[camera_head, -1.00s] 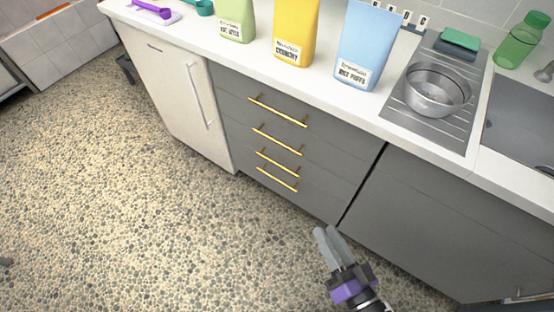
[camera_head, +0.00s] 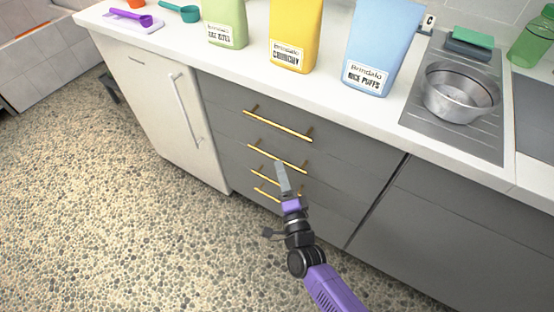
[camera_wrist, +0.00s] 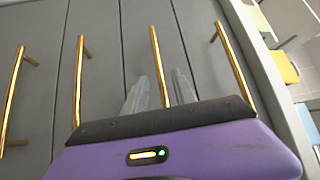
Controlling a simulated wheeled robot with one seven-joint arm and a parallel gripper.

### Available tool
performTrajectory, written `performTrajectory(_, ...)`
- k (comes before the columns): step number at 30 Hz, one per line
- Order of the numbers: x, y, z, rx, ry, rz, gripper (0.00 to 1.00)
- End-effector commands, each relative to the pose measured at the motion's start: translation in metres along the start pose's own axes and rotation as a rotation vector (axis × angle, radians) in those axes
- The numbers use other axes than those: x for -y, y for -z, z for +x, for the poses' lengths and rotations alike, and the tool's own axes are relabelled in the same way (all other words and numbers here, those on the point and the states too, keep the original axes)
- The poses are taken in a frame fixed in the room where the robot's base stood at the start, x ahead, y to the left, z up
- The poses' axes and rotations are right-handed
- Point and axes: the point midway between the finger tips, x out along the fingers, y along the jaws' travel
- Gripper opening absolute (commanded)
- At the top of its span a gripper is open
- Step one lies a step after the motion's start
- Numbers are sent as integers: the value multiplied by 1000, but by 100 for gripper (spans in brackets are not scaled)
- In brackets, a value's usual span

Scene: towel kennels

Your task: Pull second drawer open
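The grey drawer unit (camera_head: 225,105) has a stack of drawers with gold bar handles, all closed. The second drawer's handle (camera_head: 268,153) lies below the top handle (camera_head: 278,124). My gripper (camera_head: 281,166) is in front of the drawers, its tips overlapping the area just under the second handle. In the wrist view the picture is turned, with the counter side at right. There my gripper (camera_wrist: 160,92) has its two grey fingers apart, with the second handle (camera_wrist: 155,52) running between them. I cannot tell how deep the fingers reach around it.
Lower handles (camera_head: 263,174) sit close below my gripper. A white cabinet door (camera_head: 160,110) is at left and a grey panel (camera_head: 440,225) at right. The white counter (camera_head: 230,65) above holds bags and a metal bowl (camera_head: 460,92). The speckled floor (camera_head: 120,230) is clear at left.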

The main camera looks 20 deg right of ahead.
Motion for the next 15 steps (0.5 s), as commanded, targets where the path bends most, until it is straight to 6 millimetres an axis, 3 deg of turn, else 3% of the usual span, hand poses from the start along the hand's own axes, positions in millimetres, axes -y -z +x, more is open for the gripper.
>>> performTrajectory(6,0,0,33,-1,1,-2,33)
performTrajectory(15,0,0,48,0,0,-3,33)
